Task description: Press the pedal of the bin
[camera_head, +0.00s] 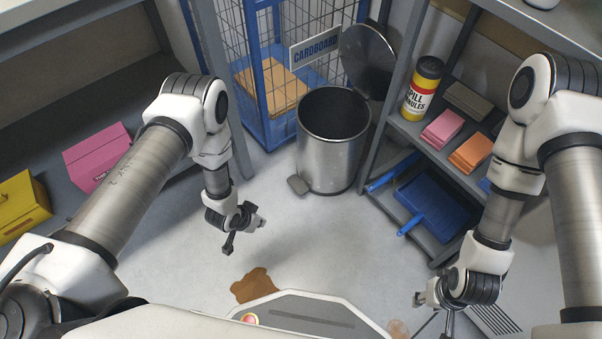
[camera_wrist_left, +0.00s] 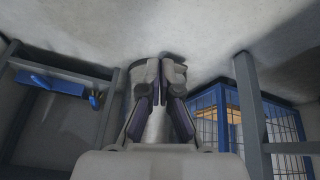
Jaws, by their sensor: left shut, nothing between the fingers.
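A round steel bin (camera_head: 330,150) stands on the floor at the back middle. Its dark lid (camera_head: 368,60) is up, tilted back, and its mouth is open. The small grey pedal (camera_head: 297,185) sticks out low at the bin's front left. My left gripper (camera_head: 229,246) is shut and empty, above the floor, to the left and in front of the pedal, apart from it. In the left wrist view my left gripper's fingers (camera_wrist_left: 160,75) hide most of the bin (camera_wrist_left: 157,128), and I cannot make out the pedal. My right gripper (camera_head: 449,325) is at the lower right, its fingers only partly visible.
A blue wire cage (camera_head: 255,70) with a CARDBOARD sign (camera_head: 315,45) stands behind the bin. A grey shelf (camera_head: 405,130) with a blue dustpan (camera_head: 440,205) is close on its right. A brown spill (camera_head: 255,285) lies on the floor in front. Floor between my left gripper and the pedal is clear.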

